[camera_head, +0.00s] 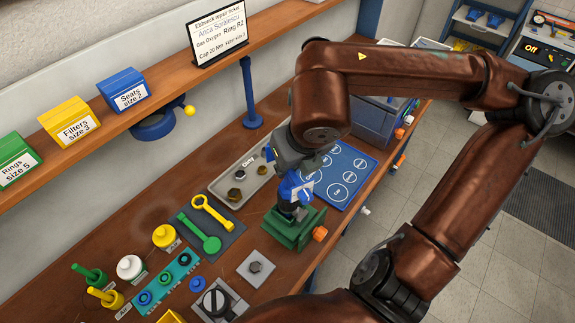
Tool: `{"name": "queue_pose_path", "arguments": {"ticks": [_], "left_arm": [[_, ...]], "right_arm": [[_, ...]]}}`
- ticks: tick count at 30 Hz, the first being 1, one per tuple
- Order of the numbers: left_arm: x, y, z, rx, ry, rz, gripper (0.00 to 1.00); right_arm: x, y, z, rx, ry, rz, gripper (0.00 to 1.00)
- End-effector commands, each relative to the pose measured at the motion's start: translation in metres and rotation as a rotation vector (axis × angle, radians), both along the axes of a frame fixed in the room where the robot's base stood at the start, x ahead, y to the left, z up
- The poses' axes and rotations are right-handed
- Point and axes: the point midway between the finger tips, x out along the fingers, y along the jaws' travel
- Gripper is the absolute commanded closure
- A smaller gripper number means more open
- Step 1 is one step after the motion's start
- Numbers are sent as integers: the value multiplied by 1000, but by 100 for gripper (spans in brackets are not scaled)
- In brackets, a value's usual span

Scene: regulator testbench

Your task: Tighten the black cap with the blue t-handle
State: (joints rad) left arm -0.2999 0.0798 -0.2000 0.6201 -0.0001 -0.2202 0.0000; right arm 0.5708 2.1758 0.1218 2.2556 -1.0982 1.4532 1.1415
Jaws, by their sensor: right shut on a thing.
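My right gripper (290,165) comes down over the green fixture (283,236) and is shut on the blue t-handle (287,191). The blue t-handle stands about upright on top of a small greyish part held in the fixture. The black cap cannot be made out clearly; the gripper and the handle cover the spot under them. My left gripper is not in view.
A grey tray (219,187) with hex parts and a blue marked mat (353,163) lie behind the fixture. A dark mat (226,235) with yellow and green wrenches is left of it. A shelf (98,89) with labelled boxes runs above.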

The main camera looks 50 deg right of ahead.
Motion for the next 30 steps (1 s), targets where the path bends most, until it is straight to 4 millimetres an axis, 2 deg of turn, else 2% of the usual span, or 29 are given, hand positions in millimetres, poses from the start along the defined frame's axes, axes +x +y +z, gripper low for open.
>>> {"name": "queue_pose_path", "arguments": {"ticks": [30], "left_arm": [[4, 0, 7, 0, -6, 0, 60]], "right_arm": [[0, 0, 26, -1, -1, 3, 100]]}}
